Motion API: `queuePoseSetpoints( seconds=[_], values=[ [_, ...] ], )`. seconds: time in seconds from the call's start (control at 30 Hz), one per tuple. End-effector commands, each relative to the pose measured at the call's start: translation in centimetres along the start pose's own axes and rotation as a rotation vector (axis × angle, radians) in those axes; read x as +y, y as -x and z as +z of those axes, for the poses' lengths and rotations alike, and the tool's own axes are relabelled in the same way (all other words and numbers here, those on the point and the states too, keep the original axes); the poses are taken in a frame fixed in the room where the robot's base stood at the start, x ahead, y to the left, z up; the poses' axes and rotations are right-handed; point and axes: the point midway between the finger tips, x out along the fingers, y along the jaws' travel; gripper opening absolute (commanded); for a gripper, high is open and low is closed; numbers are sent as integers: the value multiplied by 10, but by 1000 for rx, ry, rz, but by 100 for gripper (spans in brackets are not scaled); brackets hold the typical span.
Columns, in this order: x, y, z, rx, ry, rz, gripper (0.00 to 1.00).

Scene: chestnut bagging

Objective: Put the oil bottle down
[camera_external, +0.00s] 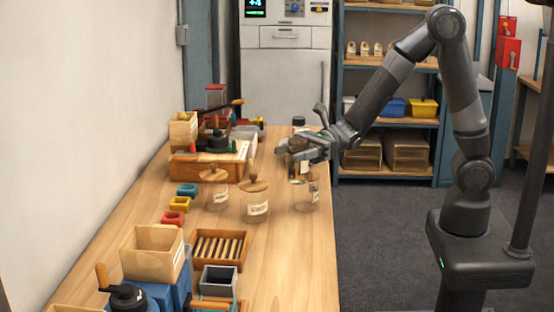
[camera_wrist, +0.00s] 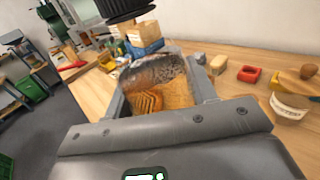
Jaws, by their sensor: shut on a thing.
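My gripper (camera_external: 290,152) is over the right edge of the wooden table, shut on the oil bottle (camera_wrist: 155,90). In the wrist view the bottle is an amber, glassy body with a ridged patch, between the two grey fingers.
Lidded glass jars (camera_external: 255,203) with labels stand left of and nearer than the gripper. A dark-capped container (camera_external: 299,122) stands behind it. Small red (camera_external: 173,218) and yellow cups, wooden boxes and a slatted tray (camera_external: 219,250) fill the left side. The front right tabletop is clear.

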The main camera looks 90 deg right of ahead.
Motion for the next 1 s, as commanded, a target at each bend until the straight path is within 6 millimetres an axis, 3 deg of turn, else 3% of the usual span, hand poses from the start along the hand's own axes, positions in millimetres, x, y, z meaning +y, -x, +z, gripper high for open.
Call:
queuePoseSetpoints(
  seconds=[0.33, 0.7, 1.0],
  values=[
    [6, -9, -34, -3, 0, 5, 20],
    [53, -74, -82, -2, -1, 7, 20],
    [67, -96, -100, -3, 2, 2, 20]
  ],
)
